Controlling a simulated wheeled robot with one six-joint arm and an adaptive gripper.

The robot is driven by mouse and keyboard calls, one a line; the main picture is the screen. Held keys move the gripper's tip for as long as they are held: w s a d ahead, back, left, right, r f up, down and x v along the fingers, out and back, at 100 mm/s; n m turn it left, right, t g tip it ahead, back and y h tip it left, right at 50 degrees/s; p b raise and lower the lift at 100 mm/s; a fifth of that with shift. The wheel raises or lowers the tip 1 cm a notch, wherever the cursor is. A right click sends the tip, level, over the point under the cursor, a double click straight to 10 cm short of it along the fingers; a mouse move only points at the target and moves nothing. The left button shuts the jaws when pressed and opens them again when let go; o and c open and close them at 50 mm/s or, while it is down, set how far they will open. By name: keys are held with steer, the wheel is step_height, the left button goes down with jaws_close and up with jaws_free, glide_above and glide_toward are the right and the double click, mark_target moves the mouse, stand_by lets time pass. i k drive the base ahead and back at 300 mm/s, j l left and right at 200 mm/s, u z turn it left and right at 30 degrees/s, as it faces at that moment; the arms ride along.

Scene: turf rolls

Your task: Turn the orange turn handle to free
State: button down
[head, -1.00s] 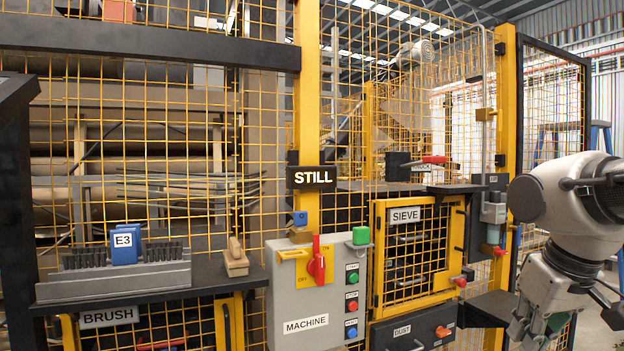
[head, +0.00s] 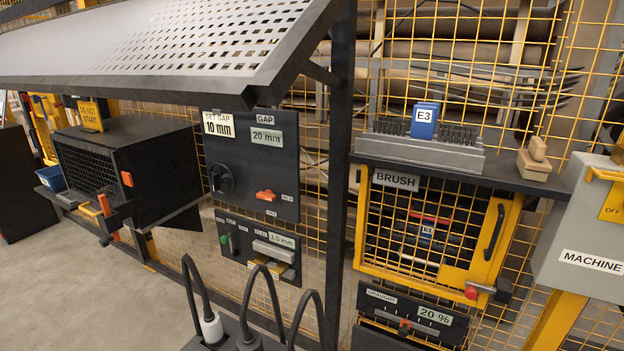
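An orange turn handle (head: 265,195) sits on the dark gap panel (head: 230,150), left of the middle in the head view. It lies roughly level, pointing sideways. Small labels beside and below it are too small to read surely. A black round knob (head: 221,180) is to its left on the same panel. A card reads "SET GAP 10 mm" (head: 218,124) and a display reads "20 mm" (head: 266,137). My gripper is out of view, so its state does not show.
A dark mesh-sided box (head: 150,140) with orange parts stands at the left. A perforated sloping cover (head: 240,50) overhangs the panel from above. A lower panel (head: 235,260) has a green knob. The yellow brush door (head: 370,225) and machine box (head: 575,225) are to the right.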

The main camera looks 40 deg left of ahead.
mark_target(268, 195)
steer(key=l+u, duration=0.1)
steer(key=u, duration=0.3)
steer(key=l+u, duration=0.1)
steer(key=u, duration=0.35)
steer(key=l+u, duration=0.1)
steer(key=u, duration=0.3)
steer(key=k+l+u, duration=0.1)
steer(key=u, duration=0.75)
steer(key=i+l+u, duration=0.15)
steer(key=l+u, duration=0.3)
steer(key=i+l+u, duration=0.1)
steer(key=l+u, duration=0.15)
steer(key=u, duration=0.2)
steer(key=l+u, duration=0.45)
steer(key=j, duration=0.1)
